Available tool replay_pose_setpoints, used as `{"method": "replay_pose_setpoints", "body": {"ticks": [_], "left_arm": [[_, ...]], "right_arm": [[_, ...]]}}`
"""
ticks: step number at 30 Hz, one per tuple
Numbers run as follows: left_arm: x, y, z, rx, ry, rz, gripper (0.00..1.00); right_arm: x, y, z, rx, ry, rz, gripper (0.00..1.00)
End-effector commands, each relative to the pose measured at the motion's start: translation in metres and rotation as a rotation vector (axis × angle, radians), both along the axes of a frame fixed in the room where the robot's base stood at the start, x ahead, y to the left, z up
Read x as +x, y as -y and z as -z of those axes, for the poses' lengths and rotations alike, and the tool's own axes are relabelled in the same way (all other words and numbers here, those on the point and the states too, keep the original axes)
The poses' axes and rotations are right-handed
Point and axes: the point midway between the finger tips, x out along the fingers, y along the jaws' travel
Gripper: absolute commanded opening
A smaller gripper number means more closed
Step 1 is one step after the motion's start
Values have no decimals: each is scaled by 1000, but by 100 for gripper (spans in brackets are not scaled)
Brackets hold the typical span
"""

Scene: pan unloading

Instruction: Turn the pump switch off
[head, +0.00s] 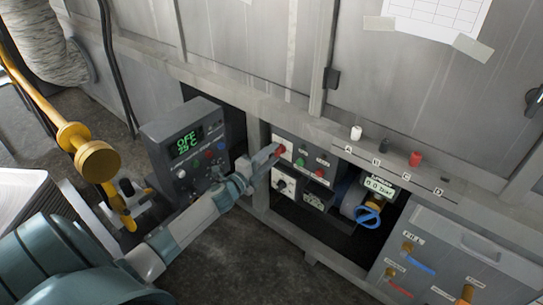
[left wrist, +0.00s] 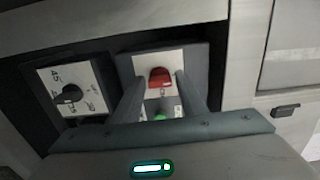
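A red switch (head: 280,150) sits on a white plate on the grey control panel. It also shows in the left wrist view (left wrist: 160,77), with a green part (left wrist: 159,117) below it. Its label is too small to read, so I cannot tell for sure that it is the pump switch. My left gripper (head: 268,157) reaches the panel in front of it. In the left wrist view the two fingers are apart, one on each side of the red switch, with gaps visible. My right gripper is not in view.
A black dial (left wrist: 70,95) on a white plate is beside the switch. A box (head: 186,144) with a green "OFF 15°C" display stands left of the panel. A gauge (head: 379,184) reading 0.0 bar and a blue valve (head: 368,216) are to the right.

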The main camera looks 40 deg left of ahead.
Motion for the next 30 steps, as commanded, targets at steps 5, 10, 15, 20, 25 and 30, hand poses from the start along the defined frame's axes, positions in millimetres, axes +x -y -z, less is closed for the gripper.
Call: {"method": "replay_pose_setpoints", "body": {"ticks": [5,10,15,20,25,30], "left_arm": [[0,0,0,1,0,1,48],[-1,1,1,2,-1,2,48],[-5,1,1,2,-1,2,48],[-18,0,1,2,-2,2,48],[-42,-2,1,2,-3,2,48],[-70,-4,1,1,-3,3,48]], "right_arm": [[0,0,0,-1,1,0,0],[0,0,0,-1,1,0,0],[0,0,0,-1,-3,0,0],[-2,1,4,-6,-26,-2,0],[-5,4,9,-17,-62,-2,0],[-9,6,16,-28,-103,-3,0]]}}
